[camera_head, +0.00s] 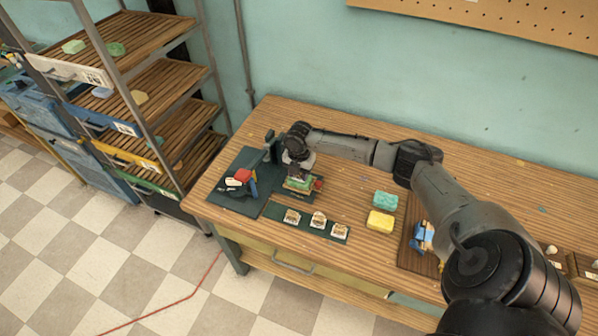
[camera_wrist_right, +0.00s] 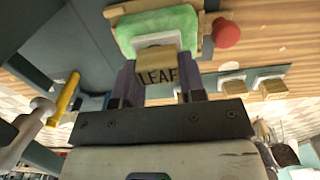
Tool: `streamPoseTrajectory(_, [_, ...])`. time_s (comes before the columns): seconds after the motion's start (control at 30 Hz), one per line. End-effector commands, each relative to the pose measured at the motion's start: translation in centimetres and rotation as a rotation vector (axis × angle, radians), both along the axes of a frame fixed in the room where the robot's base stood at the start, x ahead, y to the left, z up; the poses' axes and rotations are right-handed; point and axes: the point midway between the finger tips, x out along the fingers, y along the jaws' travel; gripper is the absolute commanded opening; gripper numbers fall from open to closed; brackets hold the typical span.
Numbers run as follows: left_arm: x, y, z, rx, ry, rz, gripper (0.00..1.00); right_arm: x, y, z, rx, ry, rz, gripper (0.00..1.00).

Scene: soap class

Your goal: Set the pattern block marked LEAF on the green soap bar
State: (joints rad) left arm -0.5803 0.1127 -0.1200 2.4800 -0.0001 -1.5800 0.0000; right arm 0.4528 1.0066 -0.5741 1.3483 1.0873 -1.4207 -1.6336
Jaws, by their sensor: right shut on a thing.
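The block marked LEAF (camera_wrist_right: 158,77) is a small wooden block with a pale plate, held between the fingers of my right gripper (camera_wrist_right: 159,88) in the right wrist view. The green soap bar (camera_wrist_right: 172,20) lies in a wooden holder (camera_wrist_right: 124,38), right in front of the block; I cannot tell whether they touch. In the head view my right gripper (camera_head: 298,166) is directly above the green soap bar (camera_head: 297,183), and the held block is mostly hidden there. My left gripper is not in view.
A red knob (camera_head: 319,184) is right beside the soap holder. Several pattern blocks (camera_head: 318,220) lie on a dark green strip (camera_head: 270,211) in front. A dark mat (camera_head: 227,199) with red and blue items is left. Green (camera_head: 385,200) and yellow sponges (camera_head: 380,221) lie right.

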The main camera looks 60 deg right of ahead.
Motion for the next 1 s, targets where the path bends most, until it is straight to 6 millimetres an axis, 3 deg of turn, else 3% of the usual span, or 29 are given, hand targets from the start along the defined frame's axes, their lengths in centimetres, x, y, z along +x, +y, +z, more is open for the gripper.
streamPoseTrajectory(0.5, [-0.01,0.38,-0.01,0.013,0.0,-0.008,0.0,0.0,0.01,-0.28,0.0,0.0,0.0,0.15])
streamPoseTrajectory(0.53, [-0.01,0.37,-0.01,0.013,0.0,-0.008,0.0,0.0,0.01,-0.28,0.0,0.0,0.0,0.39])
streamPoseTrajectory(0.8, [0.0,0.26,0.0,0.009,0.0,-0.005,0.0,0.0,0.01,-0.27,0.0,0.0,0.0,0.65])
streamPoseTrajectory(1.0, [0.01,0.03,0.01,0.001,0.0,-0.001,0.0,0.0,0.01,-0.28,0.0,0.0,0.0,0.69])
